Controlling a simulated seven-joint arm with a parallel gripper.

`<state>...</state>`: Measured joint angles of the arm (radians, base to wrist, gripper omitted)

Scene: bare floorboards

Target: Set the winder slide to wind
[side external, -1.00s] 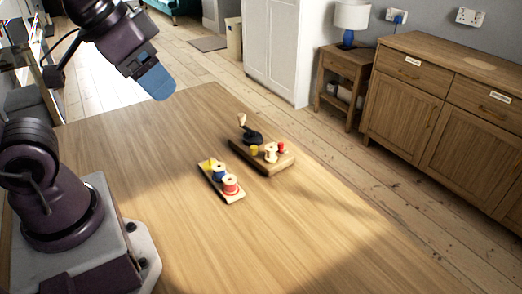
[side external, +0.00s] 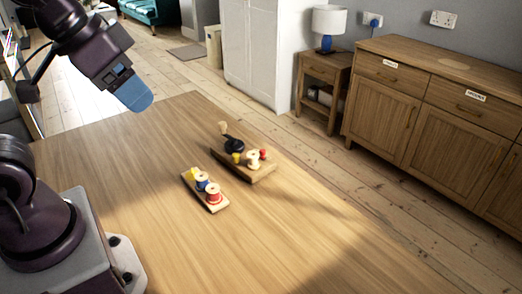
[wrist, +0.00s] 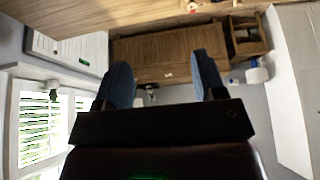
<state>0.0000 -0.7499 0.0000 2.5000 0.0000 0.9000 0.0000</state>
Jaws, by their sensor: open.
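The winder (side external: 258,174) is a wooden base on the table, with a black wheel (side external: 234,146) and a pale crank knob at its far left end. A pale spool, a yellow piece (side external: 236,158) and a red piece (side external: 263,154) sit on it. Which part is the slide, and its setting, I cannot tell. My gripper (side external: 136,97) is raised over the table's far left, apart from the winder. In the wrist view its blue fingers (wrist: 165,85) are spread with nothing between them.
A spool rack (side external: 218,208) with yellow, blue and red-threaded spools lies in front of the winder, to its left. The rest of the wooden table (side external: 290,240) is clear. A sideboard (side external: 430,110) and a side table with a lamp (side external: 328,22) stand beyond.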

